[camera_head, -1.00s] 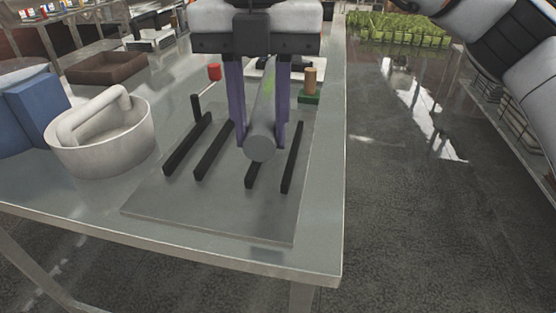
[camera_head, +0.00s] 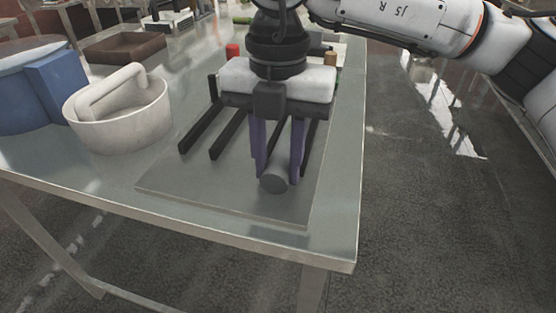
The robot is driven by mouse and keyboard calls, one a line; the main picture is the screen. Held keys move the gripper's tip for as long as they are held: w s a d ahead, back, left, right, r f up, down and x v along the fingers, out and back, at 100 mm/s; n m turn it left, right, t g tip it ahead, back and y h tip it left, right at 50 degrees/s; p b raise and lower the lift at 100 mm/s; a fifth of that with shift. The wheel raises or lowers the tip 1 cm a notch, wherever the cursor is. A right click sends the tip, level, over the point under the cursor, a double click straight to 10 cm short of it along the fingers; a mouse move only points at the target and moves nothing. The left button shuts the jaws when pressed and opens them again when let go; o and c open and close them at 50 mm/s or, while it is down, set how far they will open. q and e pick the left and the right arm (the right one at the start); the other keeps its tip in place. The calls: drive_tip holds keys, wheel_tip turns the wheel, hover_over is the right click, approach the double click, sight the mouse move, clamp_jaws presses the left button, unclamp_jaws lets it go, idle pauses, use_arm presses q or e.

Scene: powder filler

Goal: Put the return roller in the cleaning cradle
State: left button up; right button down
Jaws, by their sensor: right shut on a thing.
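The grey cylindrical roller (camera_head: 274,183) shows its round end toward me. My right gripper (camera_head: 279,170) points down, and its two purple fingers are shut on the roller, one on each side. It holds the roller over the front right part of a flat grey plate (camera_head: 215,195). Black bars (camera_head: 203,130) lie on this plate, and the gripper hides part of them. I cannot tell for certain whether these bars are the cleaning cradle. I cannot tell whether the roller touches the plate. My left gripper is not in view.
A white round tub with a handle (camera_head: 125,122) stands left of the plate, beside a blue container (camera_head: 50,90). A brown tray (camera_head: 125,46) lies farther back. A red-topped piece (camera_head: 232,50) shows behind my gripper. The table's right edge (camera_head: 355,180) is close to the plate.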

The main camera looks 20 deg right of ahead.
drive_tip(key=c, duration=1.3)
unclamp_jaws()
wheel_tip(320, 180, up, 12)
drive_tip(key=p, duration=0.1)
